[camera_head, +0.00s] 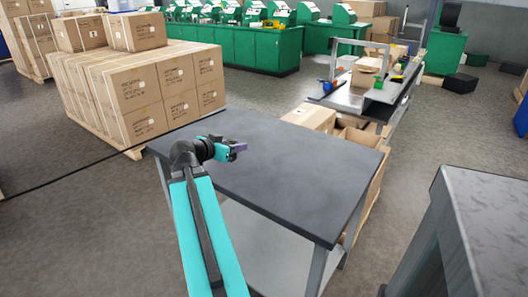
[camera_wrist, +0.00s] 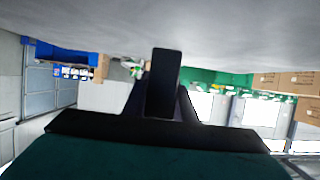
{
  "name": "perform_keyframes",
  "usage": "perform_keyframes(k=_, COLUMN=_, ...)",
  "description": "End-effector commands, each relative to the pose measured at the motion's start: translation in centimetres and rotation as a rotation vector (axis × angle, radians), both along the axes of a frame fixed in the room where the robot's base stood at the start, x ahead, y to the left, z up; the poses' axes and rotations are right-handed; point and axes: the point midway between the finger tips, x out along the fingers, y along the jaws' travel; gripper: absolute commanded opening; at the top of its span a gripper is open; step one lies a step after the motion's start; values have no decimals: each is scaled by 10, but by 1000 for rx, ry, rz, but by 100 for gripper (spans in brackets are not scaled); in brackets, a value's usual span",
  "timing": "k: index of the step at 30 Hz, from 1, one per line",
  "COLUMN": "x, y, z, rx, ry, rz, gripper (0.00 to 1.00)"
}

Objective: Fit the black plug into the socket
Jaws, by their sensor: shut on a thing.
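My gripper (camera_head: 236,148) is held out over the dark grey table, near its left part. In the wrist view a black block-shaped thing, which I take for the black plug (camera_wrist: 163,82), stands upright in the picture between the dark fingers. The gripper is shut on it. In the head view the gripper's end is small, with a purple part at the tip, and I cannot make out the plug's shape there. I cannot make out a socket in either view.
The dark grey table (camera_head: 270,165) has a bare top. Stacked cartons (camera_head: 140,85) stand behind it on the left. A grey workbench (camera_head: 495,220) stands at the right. A thin dark line (camera_head: 75,172) crosses the floor at left. Green machines (camera_head: 262,48) line the back.

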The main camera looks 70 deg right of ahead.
Motion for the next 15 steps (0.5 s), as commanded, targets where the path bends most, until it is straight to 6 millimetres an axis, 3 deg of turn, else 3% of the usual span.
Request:
perform_keyframes(k=4, x=-13, y=-5, z=-1, rx=0, ry=0, rz=-32, gripper=1)
perform_keyframes(k=15, x=-13, y=-6, z=0, rx=0, ry=1, rz=-33, gripper=1)
